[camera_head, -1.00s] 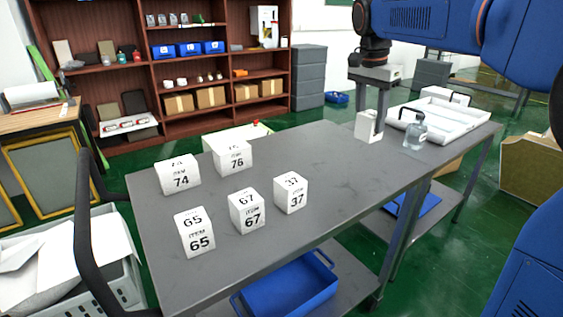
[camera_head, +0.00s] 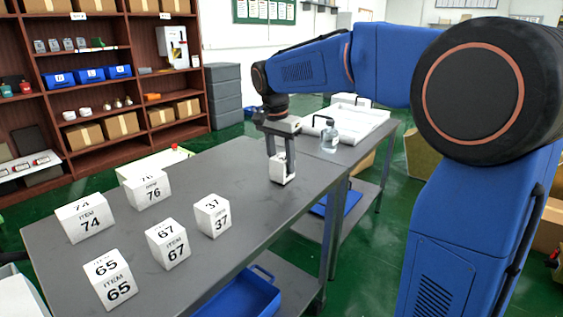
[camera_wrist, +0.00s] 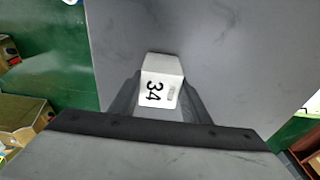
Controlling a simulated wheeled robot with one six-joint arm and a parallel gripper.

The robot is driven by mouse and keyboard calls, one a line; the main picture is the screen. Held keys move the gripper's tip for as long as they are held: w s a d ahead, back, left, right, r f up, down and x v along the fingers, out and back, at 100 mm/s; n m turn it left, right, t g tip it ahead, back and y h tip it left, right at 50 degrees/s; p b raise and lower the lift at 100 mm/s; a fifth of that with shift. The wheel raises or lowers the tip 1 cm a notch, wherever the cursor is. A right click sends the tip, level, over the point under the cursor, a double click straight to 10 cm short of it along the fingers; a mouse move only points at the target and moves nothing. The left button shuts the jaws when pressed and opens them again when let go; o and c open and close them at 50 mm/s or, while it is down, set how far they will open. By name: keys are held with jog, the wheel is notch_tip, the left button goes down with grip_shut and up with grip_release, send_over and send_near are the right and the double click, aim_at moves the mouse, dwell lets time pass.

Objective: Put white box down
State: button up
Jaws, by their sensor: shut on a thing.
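The white box (camera_head: 283,171) is in my gripper (camera_head: 278,160), at the right part of the grey table (camera_head: 240,180) in the head view. My gripper points down and is shut on it. In the wrist view the white box (camera_wrist: 161,88) shows the number 34 between the two dark fingers. The box is at or just above the tabletop; I cannot tell whether it touches.
Several numbered white boxes, such as item 37 (camera_head: 212,216) and item 76 (camera_head: 148,191), stand left of my gripper. A glass bottle (camera_head: 329,139) and a white tray (camera_head: 355,124) are behind it. The tabletop between box 37 and my gripper is clear.

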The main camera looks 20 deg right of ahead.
jog(key=shift+f, duration=0.15)
jog(key=o, duration=1)
jog(key=shift+o, duration=0.2)
notch_tip(320, 180, up, 12)
jog(key=s+a, duration=0.1)
jog(key=shift+a, duration=0.2)
jog(key=s+d+f+n+t+y, duration=0.1)
jog(key=s+d+f+n, duration=0.25)
jog(key=s, duration=0.55)
jog(key=s+d+f+n+t, duration=0.1)
jog(key=s+d+f+n, duration=0.2)
jog(key=s, duration=0.6)
jog(key=s+d+f+n+t, duration=0.1)
jog(key=s+f+n, duration=0.3)
jog(key=s+f, duration=1)
jog(key=shift+s+d+f+t, duration=0.3)
jog(key=shift+d+f+t, duration=0.15)
jog(key=shift+f, duration=0.45)
